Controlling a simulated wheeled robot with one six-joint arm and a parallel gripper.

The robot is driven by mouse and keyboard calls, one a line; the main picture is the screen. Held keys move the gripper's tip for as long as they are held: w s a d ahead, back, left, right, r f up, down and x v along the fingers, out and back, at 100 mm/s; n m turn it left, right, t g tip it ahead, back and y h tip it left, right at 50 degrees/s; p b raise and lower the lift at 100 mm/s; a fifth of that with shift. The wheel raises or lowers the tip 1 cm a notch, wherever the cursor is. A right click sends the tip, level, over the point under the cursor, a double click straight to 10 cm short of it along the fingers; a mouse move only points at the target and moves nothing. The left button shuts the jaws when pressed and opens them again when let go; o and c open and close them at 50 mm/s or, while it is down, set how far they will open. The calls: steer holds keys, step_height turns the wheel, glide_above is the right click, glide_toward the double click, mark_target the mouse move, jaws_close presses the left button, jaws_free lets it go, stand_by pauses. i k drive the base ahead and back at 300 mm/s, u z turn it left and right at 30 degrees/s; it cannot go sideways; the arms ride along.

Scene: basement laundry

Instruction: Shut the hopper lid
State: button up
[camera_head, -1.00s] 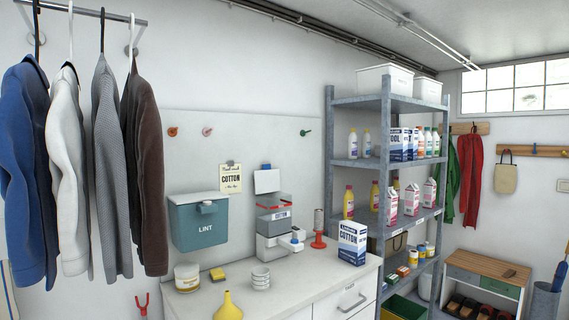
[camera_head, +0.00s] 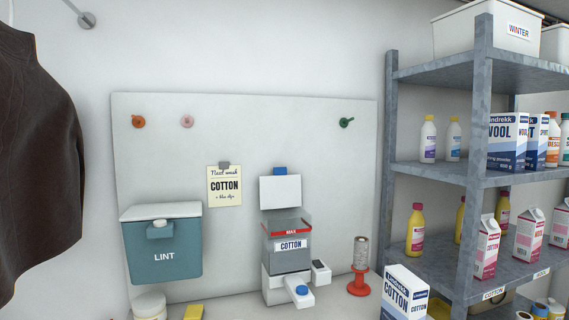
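The hopper (camera_head: 288,232) is a see-through bin with a red MAX band and a COTTON label, on a white dispenser base (camera_head: 273,290). Its lid (camera_head: 280,191) is a white square panel with a blue tab (camera_head: 280,171) on its top edge. The lid stands upright at the back of the hopper, so the hopper is open at the top. A white spout with a blue button (camera_head: 302,290) sticks out at the front of the base. My gripper is not in view.
A teal LINT box (camera_head: 163,248) hangs left of the hopper. A red spool stand (camera_head: 359,283) and a COTTON carton (camera_head: 404,292) stand to its right. A metal shelf (camera_head: 432,170) rises on the right. A dark jacket (camera_head: 38,150) hangs at the left edge.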

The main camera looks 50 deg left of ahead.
mark_target(280, 190)
steer(key=u, duration=0.45)
steer(key=i, duration=1)
steer(key=u, duration=0.7)
